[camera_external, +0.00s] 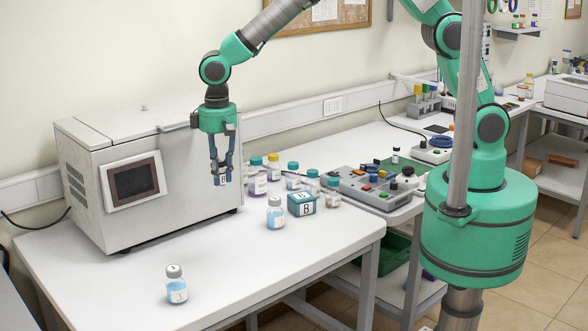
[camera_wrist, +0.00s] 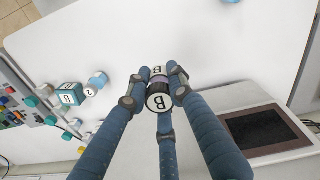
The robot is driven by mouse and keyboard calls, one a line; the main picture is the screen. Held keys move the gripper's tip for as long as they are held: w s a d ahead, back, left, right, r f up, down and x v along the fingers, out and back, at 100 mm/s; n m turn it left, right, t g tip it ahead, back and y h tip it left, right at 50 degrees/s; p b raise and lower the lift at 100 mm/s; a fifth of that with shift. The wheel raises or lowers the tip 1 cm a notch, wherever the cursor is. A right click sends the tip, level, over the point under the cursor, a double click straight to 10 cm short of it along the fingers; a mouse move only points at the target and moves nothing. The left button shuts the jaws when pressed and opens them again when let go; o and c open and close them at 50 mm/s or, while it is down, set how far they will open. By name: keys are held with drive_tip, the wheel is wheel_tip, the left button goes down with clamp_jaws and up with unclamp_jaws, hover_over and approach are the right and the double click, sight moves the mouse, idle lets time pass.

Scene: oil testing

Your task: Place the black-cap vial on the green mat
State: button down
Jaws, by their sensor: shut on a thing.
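My gripper (camera_external: 221,176) hangs above the white table in front of the grey machine, its fingers shut on a small vial. A green mat-like surface (camera_external: 417,168) lies behind the grey control panel at the right.
The grey machine (camera_external: 88,185) stands close behind my gripper. A blue vial (camera_external: 275,214), a teal box marked "B" (camera_external: 301,203) and several capped bottles stand to the right. Another blue vial (camera_external: 176,287) stands at the front. The control panel (camera_external: 352,190) borders the green surface.

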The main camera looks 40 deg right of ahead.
drive_tip(key=w+d+m, duration=0.2)
drive_tip(key=w+d, duration=0.3)
drive_tip(key=d, duration=0.4)
drive_tip(key=w+d+m+b, duration=0.1)
drive_tip(key=w+d, duration=0.4)
drive_tip(key=d, duration=0.4)
drive_tip(key=w+d+m, duration=0.2)
drive_tip(key=w+d, duration=0.3)
drive_tip(key=d, duration=0.4)
drive_tip(key=w+d+r+m+b, duration=0.15)
drive_tip(key=d+m, duration=0.25)
drive_tip(key=d, duration=2.2)
drive_tip(key=s+d+m, duration=0.2)
drive_tip(key=s+d, duration=0.2)
drive_tip(key=d, duration=0.7)
drive_tip(key=s+d+m, duration=0.3)
drive_tip(key=s+d, duration=0.1)
drive_tip(key=d, duration=0.7)
drive_tip(key=s+d+f+m+b, duration=0.2)
drive_tip(key=s+d+m, duration=0.2)
drive_tip(key=s+d, duration=1.1)
drive_tip(key=f, duration=1.6)
drive_tip(key=shift+s+f, duration=0.25)
drive_tip(key=shift+f, duration=0.55)
drive_tip(key=shift+d, duration=0.1)
hover_over(416, 166)
drive_tip(key=shift+s+f+p, duration=0.2)
drive_tip(key=shift+f+p, duration=0.25)
drive_tip(key=shift+f, duration=0.3)
